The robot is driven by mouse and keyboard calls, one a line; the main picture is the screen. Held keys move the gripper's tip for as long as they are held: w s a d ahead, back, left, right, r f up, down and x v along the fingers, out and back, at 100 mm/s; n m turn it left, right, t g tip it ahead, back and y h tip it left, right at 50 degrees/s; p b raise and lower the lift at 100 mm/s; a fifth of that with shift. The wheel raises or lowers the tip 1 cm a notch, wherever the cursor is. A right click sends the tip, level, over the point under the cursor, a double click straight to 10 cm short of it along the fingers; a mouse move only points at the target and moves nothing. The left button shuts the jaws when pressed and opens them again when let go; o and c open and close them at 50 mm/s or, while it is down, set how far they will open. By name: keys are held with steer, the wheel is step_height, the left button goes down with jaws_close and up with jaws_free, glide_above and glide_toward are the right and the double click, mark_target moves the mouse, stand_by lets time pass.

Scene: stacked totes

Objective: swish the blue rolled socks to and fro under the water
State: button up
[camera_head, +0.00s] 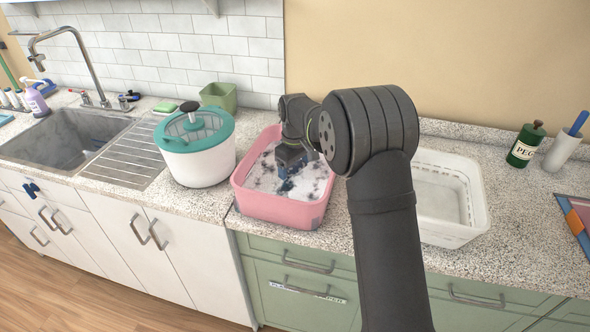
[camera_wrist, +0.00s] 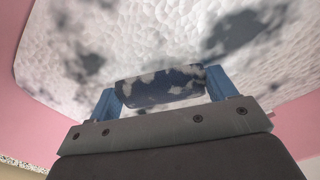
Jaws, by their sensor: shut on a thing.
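The blue rolled socks (camera_wrist: 160,86) are a dark blue roll in the wrist view, with white foam patches on them. My gripper (camera_wrist: 160,92) is shut on the socks, with one blue finger at each end of the roll. The pink basin (camera_head: 277,205) stands on the counter and holds water covered with white suds and dark gaps (camera_head: 262,178). In the head view my gripper (camera_head: 288,172) reaches down into the basin at the suds. The socks are mostly hidden there by the gripper and foam, so their depth is unclear.
A white spinner with a teal lid (camera_head: 197,160) stands close left of the basin. An empty-looking white tub (camera_head: 455,232) is to the right, partly behind my arm. The sink (camera_head: 65,140) is far left. A green bottle (camera_head: 525,145) stands at the back right.

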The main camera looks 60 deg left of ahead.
steer(key=s+d, duration=0.4)
steer(key=shift+s, duration=0.1)
steer(key=shift+w+a, duration=2.4)
steer(key=shift+w, duration=0.15)
steer(key=shift+s+d, duration=2.4)
steer(key=shift+s, duration=0.15)
stand_by(3.2)
